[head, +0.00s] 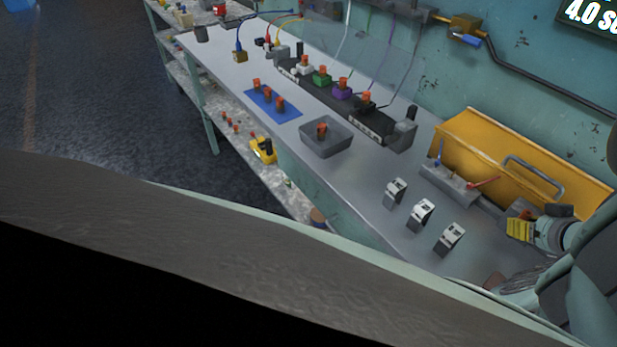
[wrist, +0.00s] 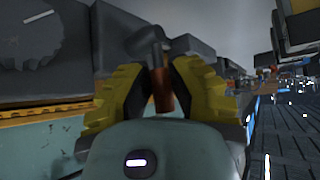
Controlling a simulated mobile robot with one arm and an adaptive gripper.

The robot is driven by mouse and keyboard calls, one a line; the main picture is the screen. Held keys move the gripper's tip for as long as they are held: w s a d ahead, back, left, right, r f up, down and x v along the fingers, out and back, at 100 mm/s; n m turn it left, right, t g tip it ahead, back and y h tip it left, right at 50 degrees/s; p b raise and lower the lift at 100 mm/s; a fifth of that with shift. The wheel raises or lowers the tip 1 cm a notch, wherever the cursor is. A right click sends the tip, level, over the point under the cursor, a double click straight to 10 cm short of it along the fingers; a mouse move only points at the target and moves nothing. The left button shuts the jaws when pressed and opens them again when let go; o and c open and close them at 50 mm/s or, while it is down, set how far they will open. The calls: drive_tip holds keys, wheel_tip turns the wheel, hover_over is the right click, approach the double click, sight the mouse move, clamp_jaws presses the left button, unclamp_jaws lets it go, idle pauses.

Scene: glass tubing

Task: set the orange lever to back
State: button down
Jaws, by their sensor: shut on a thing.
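My gripper (head: 520,228) is at the right of the head view, beside the yellow case, with its yellow fingers partly cut off by my arm. In the wrist view my gripper (wrist: 158,78) has its dark pads closed on an orange-brown piece (wrist: 161,98), which appears to be the orange lever. A grey bent part (wrist: 146,42) sits above it. An orange-brown patch (head: 525,213) shows by the fingers in the head view. The lever's exact tilt is hard to tell, as the fingers hide much of it.
A grey block with blue and red levers (head: 452,186) stands left of my gripper. A yellow case with a handle (head: 480,145) is against the wall. Several white-fronted switches (head: 421,213) stand in front. A grey tray (head: 325,145) and blue mat (head: 262,97) lie further left.

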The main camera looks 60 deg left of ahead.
drive_tip(key=shift+d+f, duration=0.15)
drive_tip(key=shift+d, duration=0.05)
drive_tip(key=c, duration=1.2)
unclamp_jaws()
drive_tip(key=shift+o, duration=0.3)
drive_tip(key=v, duration=1.2)
